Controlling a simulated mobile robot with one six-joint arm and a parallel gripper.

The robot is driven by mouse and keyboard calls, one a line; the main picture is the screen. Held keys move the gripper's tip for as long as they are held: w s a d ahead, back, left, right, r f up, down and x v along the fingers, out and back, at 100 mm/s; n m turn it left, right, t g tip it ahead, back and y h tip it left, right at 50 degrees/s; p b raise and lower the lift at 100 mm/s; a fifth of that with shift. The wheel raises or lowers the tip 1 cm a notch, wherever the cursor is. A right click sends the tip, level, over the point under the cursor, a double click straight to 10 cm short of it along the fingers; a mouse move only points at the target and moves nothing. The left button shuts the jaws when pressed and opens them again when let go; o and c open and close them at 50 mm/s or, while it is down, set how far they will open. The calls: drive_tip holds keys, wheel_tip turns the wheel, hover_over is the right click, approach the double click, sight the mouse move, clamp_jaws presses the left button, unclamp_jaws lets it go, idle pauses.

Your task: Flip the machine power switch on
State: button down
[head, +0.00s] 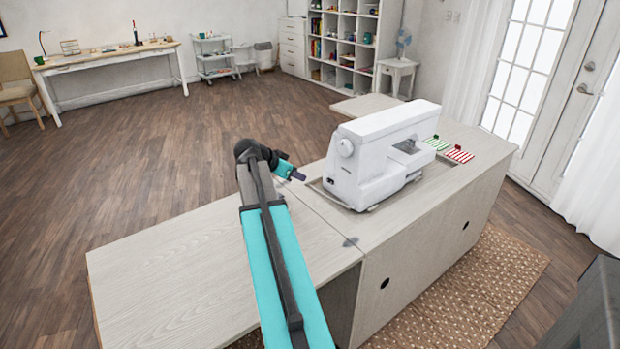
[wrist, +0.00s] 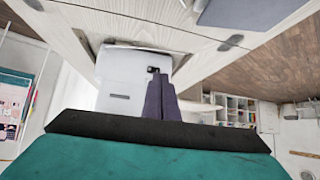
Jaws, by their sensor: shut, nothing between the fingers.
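The white sewing machine (head: 376,150) stands in the recess of the pale wood cabinet (head: 225,265). A small dark switch or socket (head: 331,181) shows low on its near end, and it also shows in the wrist view (wrist: 153,70). My gripper (head: 301,177) is left of that end, a little apart from it in the head view. In the wrist view my shut, empty fingers (wrist: 160,84) point at the machine's end, with the tips just beside the dark part. I cannot tell whether they touch it, or which way the switch is set.
Red-striped (head: 459,154) and green-striped (head: 436,143) pieces lie on the cabinet behind the machine. A patterned rug (head: 495,275) lies along the cabinet's right side. The wood floor (head: 150,150) to the left is open. A desk (head: 110,60) and shelves (head: 345,48) stand at the back.

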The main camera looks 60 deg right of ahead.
drive_tip(key=p, duration=0.1)
approach(328, 181)
drive_tip(key=f, duration=0.4)
drive_tip(key=shift+w, duration=0.2)
drive_tip(key=shift+s+d+p, duration=0.2)
drive_tip(key=shift+d+p, duration=0.15)
drive_tip(key=shift+d, duration=0.65)
drive_tip(key=shift+s+d+p, duration=0.25)
drive_tip(key=shift+d+p, duration=0.05)
drive_tip(key=shift+d, duration=0.7)
drive_tip(key=shift+d, duration=0.1)
